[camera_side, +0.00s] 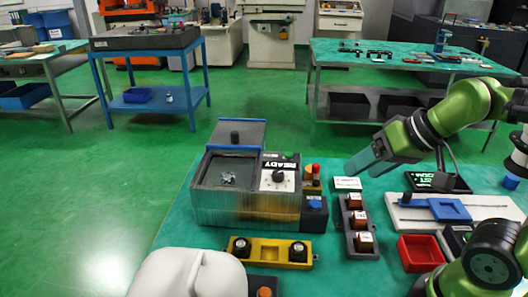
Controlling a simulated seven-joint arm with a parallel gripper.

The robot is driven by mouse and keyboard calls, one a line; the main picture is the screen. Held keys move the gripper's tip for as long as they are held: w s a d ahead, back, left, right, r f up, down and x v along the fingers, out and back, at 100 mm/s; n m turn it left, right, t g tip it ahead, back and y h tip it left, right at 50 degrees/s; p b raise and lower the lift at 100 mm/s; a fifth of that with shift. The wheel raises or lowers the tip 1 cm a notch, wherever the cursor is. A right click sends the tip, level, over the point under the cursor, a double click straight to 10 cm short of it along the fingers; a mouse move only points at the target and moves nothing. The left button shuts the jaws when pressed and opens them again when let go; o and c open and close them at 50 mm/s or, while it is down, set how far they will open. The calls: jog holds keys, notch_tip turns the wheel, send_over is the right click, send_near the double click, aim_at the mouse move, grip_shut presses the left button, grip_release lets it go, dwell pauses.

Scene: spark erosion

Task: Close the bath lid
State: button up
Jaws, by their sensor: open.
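The bath (207,174) is the open-topped dark tank on the left part of the grey machine, with a small metallic piece (228,178) inside. The lid, a blue-grey panel (252,133) with a dark knob (234,137), is open at the bath's rear edge. My gripper (352,170) is to the right of the machine, above the table and apart from the lid. It is open and I see nothing in it. The gap between its fingers is hard to make out from this side.
A control panel with a dial (278,177) and READY sign adjoins the bath. A red-topped post (316,170) stands to its right. A yellow holder (270,252), a rack of brown blocks (358,222), a red tray (420,253) and a white jug (190,273) occupy the green table.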

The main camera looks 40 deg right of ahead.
jog(key=shift+f, duration=0.1)
jog(key=shift+c, duration=0.8)
jog(key=n+g+h, duration=0.2)
jog(key=n+g, duration=0.1)
send_near(235, 132)
jog(key=s+r, duration=0.3)
jog(key=s, duration=0.1)
jog(key=shift+r+n, duration=0.5)
jog(key=shift+r, duration=1.15)
jog(key=x, duration=1.1)
jog(key=w+x, duration=0.1)
jog(key=x, duration=0.4)
jog(key=shift+w+f, duration=0.1)
jog(key=shift+w, duration=0.1)
grip_shut()
